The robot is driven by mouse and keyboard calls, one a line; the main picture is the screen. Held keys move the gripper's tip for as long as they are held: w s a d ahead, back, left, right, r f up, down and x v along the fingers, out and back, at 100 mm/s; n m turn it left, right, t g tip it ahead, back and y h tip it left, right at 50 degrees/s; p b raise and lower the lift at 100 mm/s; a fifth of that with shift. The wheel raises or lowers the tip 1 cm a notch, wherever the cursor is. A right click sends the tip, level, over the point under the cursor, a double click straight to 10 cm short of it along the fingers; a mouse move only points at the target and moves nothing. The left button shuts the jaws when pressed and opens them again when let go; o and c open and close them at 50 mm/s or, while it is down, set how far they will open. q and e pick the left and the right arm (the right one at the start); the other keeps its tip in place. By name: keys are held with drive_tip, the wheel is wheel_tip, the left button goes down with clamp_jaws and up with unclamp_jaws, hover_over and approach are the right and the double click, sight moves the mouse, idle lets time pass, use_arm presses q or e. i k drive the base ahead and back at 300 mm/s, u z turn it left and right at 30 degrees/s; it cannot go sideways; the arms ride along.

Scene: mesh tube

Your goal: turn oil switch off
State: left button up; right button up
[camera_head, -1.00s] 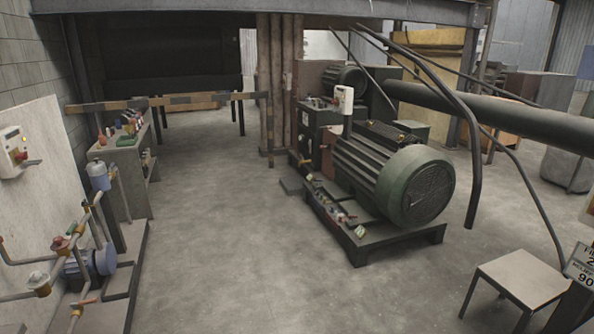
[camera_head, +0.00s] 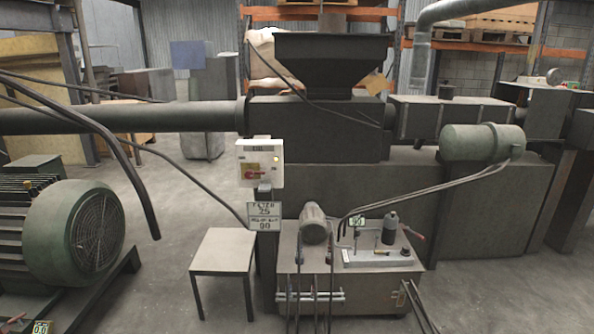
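A white switch box (camera_head: 259,163) stands on a dark post near the middle of the view. Its top label seems to read "OIL". It has a red rotary handle on a yellow plate (camera_head: 254,172) and a small lit lamp at its right. The handle looks roughly level, but it is too small to tell its exact setting. Signs (camera_head: 264,215) with "FILTER 25" and "90" hang below the box. Neither of my grippers shows in the view.
A small grey table (camera_head: 224,252) stands left of the post. An oil unit (camera_head: 351,272) with a motor, hoses and tools stands right of it. A large green motor (camera_head: 72,232) is at the left. Bare floor (camera_head: 160,285) lies between motor and table.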

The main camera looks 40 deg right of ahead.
sight(250, 173)
drive_tip(key=z, duration=0.9)
drive_tip(key=i, duration=0.8)
drive_tip(key=z, duration=1)
drive_tip(key=i, duration=1)
drive_tip(key=z, duration=0.2)
